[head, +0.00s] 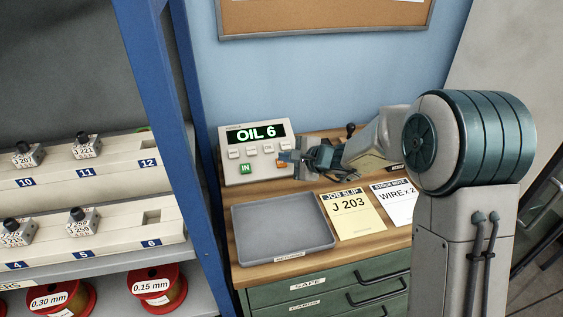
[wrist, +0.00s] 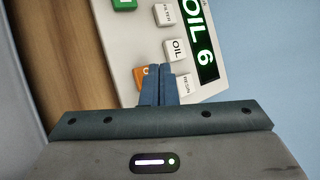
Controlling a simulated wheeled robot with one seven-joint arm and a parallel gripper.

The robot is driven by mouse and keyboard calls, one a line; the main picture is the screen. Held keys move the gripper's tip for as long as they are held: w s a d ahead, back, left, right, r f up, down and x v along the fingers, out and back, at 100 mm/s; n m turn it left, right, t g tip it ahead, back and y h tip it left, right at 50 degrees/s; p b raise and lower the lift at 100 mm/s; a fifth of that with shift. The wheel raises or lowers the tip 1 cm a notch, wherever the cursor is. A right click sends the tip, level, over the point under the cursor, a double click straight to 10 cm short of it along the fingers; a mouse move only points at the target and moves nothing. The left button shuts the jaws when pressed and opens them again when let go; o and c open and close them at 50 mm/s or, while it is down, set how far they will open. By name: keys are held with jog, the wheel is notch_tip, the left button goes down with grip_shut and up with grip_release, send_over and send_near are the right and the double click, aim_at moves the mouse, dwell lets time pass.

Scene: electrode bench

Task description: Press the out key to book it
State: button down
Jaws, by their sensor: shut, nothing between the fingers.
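The booking panel (head: 228,136) stands at the back of the wooden bench, and its green display (head: 257,133) reads OIL 6. Below it are a row of white keys, a green IN key (head: 246,168) and an orange key (head: 281,164). The orange key (wrist: 139,76) shows in the wrist view, partly hidden behind my fingers, its lettering mostly covered. My gripper (head: 288,157) is shut and empty, with its blue fingertips (wrist: 158,68) over the right part of the orange key, near the white OIL key (wrist: 174,49). I cannot tell whether the tips touch the key.
A grey tray (head: 240,249) lies on the bench in front of the panel. A yellow job slip (head: 350,226) reads J 203, and a stock note (head: 398,208) reads WIRE x 2. A blue post (head: 172,110) and shelves with electrode holders and wire spools (head: 159,287) stand at left.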

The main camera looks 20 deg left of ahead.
jog(key=shift+r, duration=0.1)
jog(key=r, duration=0.1)
jog(key=s+r+p, duration=0.1)
jog(key=r, duration=0.1)
jog(key=d+r, duration=0.1)
jog(key=shift+s+r, duration=0.25)
jog(key=shift+s, duration=0.1)
dwell(0.8)
jog(key=s+d+r+n+g+h, duration=0.1)
jog(key=s+d+n+h, duration=0.4)
jog(key=s+d, duration=0.8)
jog(key=s+d+r+n+g+h, duration=0.1)
jog(key=s+d+n+h, duration=0.5)
jog(key=s+d, duration=0.7)
jog(key=d, duration=0.7)
jog(key=shift+r+g+h, duration=0.15)
jog(key=shift+g+h, duration=0.15)
jog(key=shift+s, duration=0.1)
